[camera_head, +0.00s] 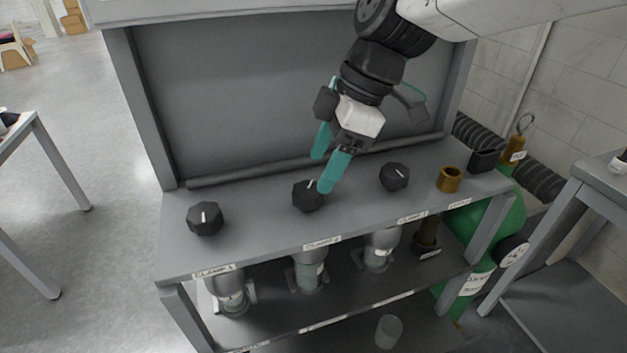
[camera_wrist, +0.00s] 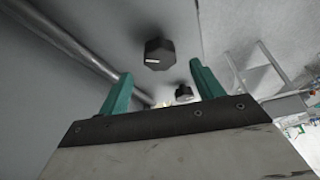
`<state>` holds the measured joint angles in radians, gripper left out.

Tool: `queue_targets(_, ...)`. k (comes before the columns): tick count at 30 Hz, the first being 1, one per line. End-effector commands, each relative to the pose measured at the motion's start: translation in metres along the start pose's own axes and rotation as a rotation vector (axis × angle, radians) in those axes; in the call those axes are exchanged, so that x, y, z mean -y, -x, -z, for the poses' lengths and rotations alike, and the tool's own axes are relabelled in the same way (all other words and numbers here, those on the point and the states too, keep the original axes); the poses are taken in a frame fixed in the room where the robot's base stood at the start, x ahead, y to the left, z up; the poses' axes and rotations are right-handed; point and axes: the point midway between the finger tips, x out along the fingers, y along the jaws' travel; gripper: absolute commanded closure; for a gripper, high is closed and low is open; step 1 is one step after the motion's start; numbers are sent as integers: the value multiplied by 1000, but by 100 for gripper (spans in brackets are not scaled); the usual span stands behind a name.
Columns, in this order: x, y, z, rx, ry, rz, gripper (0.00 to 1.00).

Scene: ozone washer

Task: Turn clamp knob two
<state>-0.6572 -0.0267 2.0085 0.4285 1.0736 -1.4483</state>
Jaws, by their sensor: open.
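Clamp knob two (camera_head: 307,196) is a black faceted knob with a pale pointer line, the middle of three on the grey shelf, behind the second clamp label (camera_head: 322,243). My gripper (camera_head: 321,174) has teal fingers spread apart and empty. It is tilted at this knob, with the nearer fingertip overlapping the knob's right side in the head view; contact cannot be told. In the wrist view a black knob (camera_wrist: 158,53), apparently knob two, lies ahead between and beyond the fingertips (camera_wrist: 160,76). A smaller, farther knob (camera_wrist: 183,93) shows below it.
Knob one (camera_head: 205,218) stands to the left and knob three (camera_head: 395,177) to the right. A brass ring (camera_head: 450,179) and a dark block (camera_head: 484,160) are farther right. A pipe (camera_head: 245,175) runs along the back panel. Grey clamp cylinders (camera_head: 308,272) hang below the shelf.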

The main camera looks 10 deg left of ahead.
Motion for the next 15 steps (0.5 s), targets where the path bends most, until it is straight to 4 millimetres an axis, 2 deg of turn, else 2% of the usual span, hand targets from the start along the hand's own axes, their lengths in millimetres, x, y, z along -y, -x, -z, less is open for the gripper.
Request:
queue_targets(6,0,-34,0,1,0,1,34)
queue_targets(10,0,-45,0,1,-1,0,34)
queue_targets(15,0,-49,0,1,-1,-1,34)
